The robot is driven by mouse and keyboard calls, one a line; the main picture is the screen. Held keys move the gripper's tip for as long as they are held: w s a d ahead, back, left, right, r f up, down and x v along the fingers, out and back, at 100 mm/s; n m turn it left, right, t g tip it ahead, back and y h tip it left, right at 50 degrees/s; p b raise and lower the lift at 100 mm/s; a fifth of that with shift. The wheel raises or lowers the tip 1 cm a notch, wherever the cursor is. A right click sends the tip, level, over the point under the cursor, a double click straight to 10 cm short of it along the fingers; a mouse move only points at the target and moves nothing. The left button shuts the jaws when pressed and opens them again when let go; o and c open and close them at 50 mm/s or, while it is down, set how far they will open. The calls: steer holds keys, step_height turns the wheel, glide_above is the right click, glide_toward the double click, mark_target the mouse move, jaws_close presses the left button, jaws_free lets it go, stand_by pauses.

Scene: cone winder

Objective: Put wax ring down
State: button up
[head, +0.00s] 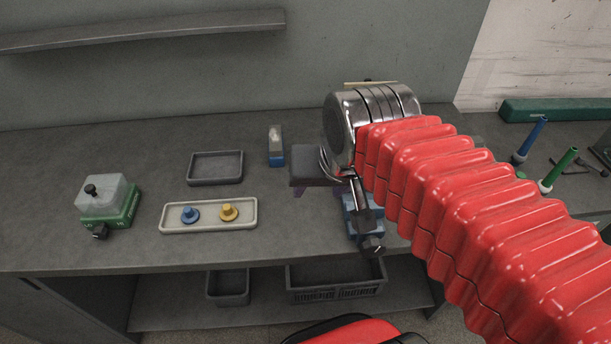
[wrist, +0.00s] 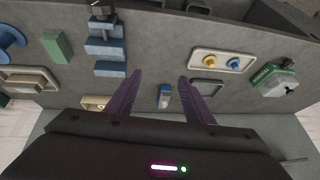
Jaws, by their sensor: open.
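A cream tray (head: 245,222) on the bench holds a blue round piece (head: 190,214) and a yellow round piece (head: 228,211), side by side. They look like rings on pegs, and I cannot tell which is the wax ring. My gripper (head: 320,190) is over the bench, right of the tray. In the wrist view, the purple fingers of my gripper (wrist: 157,88) are spread with nothing held between them.
A dark empty tray (head: 215,168) lies behind the cream tray. A green box with a clear top (head: 109,203) stands at left. A small blue and white block (head: 276,146) stands behind my gripper. A blue stepped fixture (head: 362,217) is close to its right.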

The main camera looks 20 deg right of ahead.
steer(key=s+f+n, duration=0.1)
steer(key=s+a+f+n, duration=0.1)
steer(key=s+n, duration=0.1)
steer(key=shift+s, duration=0.15)
stand_by(1.3)
